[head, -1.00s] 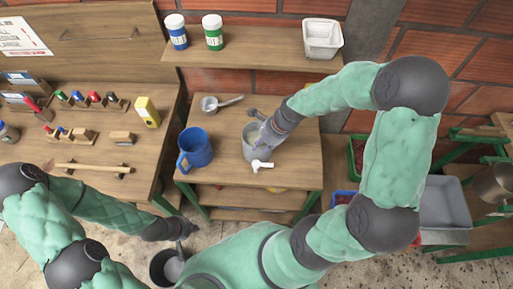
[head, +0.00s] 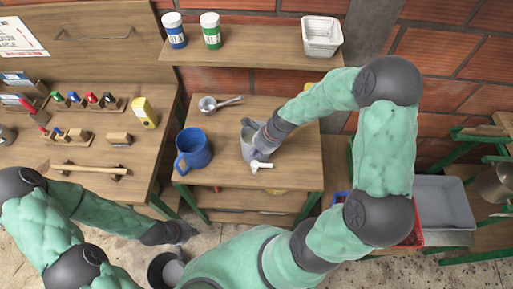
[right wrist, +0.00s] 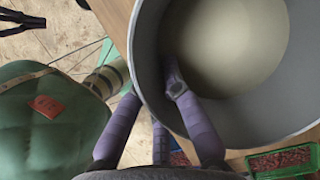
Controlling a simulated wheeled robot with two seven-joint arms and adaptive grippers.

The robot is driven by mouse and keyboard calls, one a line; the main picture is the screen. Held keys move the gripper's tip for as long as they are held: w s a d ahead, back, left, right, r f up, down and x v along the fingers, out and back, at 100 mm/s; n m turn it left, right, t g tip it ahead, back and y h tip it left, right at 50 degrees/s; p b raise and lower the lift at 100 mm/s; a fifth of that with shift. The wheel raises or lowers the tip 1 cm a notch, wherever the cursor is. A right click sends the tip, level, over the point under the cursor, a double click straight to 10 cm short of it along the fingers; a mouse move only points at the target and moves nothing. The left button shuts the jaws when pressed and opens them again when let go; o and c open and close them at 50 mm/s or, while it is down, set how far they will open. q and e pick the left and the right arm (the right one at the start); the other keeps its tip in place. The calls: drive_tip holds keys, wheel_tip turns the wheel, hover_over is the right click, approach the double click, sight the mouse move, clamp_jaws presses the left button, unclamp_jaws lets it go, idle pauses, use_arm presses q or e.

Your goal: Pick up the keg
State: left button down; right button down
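The keg (head: 247,150), a grey open-topped vessel with a white tap (head: 261,165) low on its front, stands on the small wooden table (head: 297,178). My right gripper (head: 257,133) is at its upper right side and covers part of its rim. In the right wrist view the keg (right wrist: 275,115) fills the upper right, pale inside.
A blue mug (head: 193,151) stands just left of the keg, and a metal scoop (head: 218,103) lies behind it. The shelf above holds two lidded jars (head: 211,31) and a white basket (head: 322,37). A workbench with tools (head: 90,170) is at left.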

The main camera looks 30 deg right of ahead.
drive_tip(key=shift+w+d+r, duration=0.1)
drive_tip(key=shift+w+r, duration=0.05)
drive_tip(key=shift+w, duration=0.05)
drive_tip(key=shift+r, duration=0.1)
